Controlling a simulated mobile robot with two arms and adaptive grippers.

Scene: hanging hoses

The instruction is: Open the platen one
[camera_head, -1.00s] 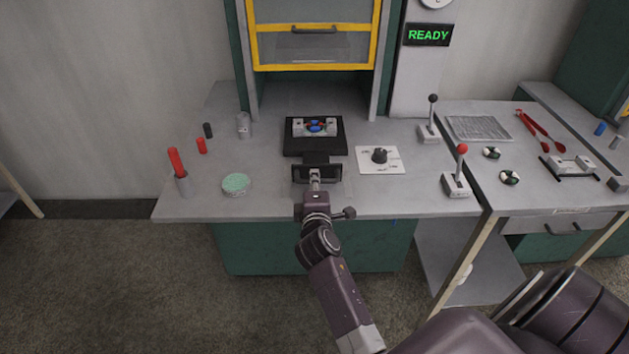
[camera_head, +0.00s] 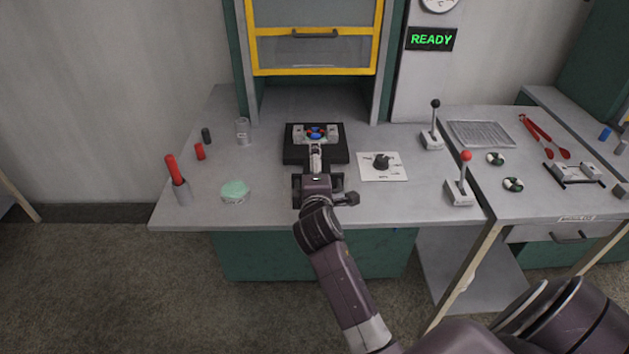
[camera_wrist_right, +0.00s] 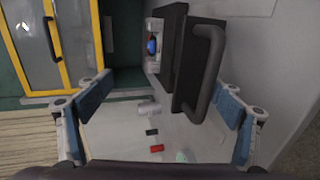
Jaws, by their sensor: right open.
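The platen (camera_head: 295,154) is a black block on the grey bench, below the yellow-framed window. It holds a metal fixture with blue and red parts (camera_head: 316,133). My right gripper (camera_head: 317,152) is over its front part in the head view, and my wrist hides most of the handle there. In the right wrist view the platen (camera_wrist_right: 173,50) and its dark bar handle (camera_wrist_right: 211,70) show clearly. My right gripper (camera_wrist_right: 165,88) is open, its blue-padded fingers wide apart. The handle appears between them, closer to the right-hand finger; I cannot tell whether they touch. My left gripper is not in view.
A dial plate (camera_head: 383,167), a red-knobbed lever (camera_head: 462,180) and a black-knobbed lever (camera_head: 433,127) stand right of the platen. A mint-green disc (camera_head: 235,190) and several cylinders stand left. The yellow-framed window (camera_head: 314,45) is shut above. A sign reads READY (camera_head: 431,39).

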